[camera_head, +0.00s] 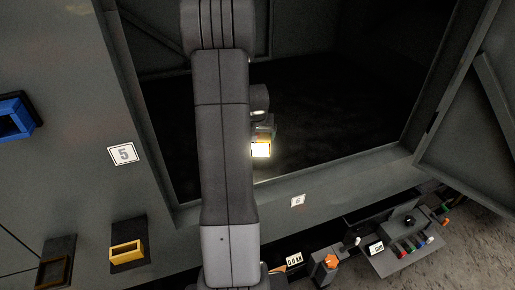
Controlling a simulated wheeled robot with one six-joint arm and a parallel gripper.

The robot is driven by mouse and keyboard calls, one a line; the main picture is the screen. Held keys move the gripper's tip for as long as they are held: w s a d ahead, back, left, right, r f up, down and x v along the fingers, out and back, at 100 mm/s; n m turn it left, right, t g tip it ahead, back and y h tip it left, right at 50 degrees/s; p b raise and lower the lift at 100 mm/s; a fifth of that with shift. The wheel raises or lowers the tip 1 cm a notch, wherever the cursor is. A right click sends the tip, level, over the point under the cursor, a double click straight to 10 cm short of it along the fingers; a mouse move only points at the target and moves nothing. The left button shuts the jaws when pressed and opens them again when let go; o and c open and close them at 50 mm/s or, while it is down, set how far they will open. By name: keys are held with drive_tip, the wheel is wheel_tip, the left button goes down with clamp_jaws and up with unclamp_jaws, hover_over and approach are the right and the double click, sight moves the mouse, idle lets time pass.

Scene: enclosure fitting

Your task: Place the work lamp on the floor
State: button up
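The work lamp (261,150) is lit, with a bright pale-yellow face, and shows just right of my arm inside the dark enclosure opening. My gripper (264,128) is directly above the lamp in the picture and appears to meet its top. The fingers are small, dark and partly behind my arm, so their grip on the lamp cannot be made out. The enclosure floor (340,125) is very dark. Whether the lamp touches it or hangs above it cannot be told.
The opening has a raised front sill (340,178) and an open door (480,110) on the right. A yellow holder (127,252) and a blue holder (14,119) are on the left panel. A console (405,240) with coloured controls stands at lower right.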

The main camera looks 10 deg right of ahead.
drive_tip(key=shift+f, duration=2.3)
drive_tip(key=shift+f+b, duration=0.2)
drive_tip(key=shift+b, duration=0.2)
drive_tip(key=o, duration=1.3)
drive_tip(key=shift+r, duration=0.15)
drive_tip(key=shift+s+r, duration=0.1)
drive_tip(key=shift+r, duration=0.15)
drive_tip(key=p+v, duration=0.1)
drive_tip(key=v, duration=1)
drive_tip(key=shift+r, duration=0.2)
drive_tip(key=shift+s+a+r+p, duration=0.1)
drive_tip(key=shift+s+a+p, duration=0.1)
drive_tip(key=shift+p, duration=0.1)
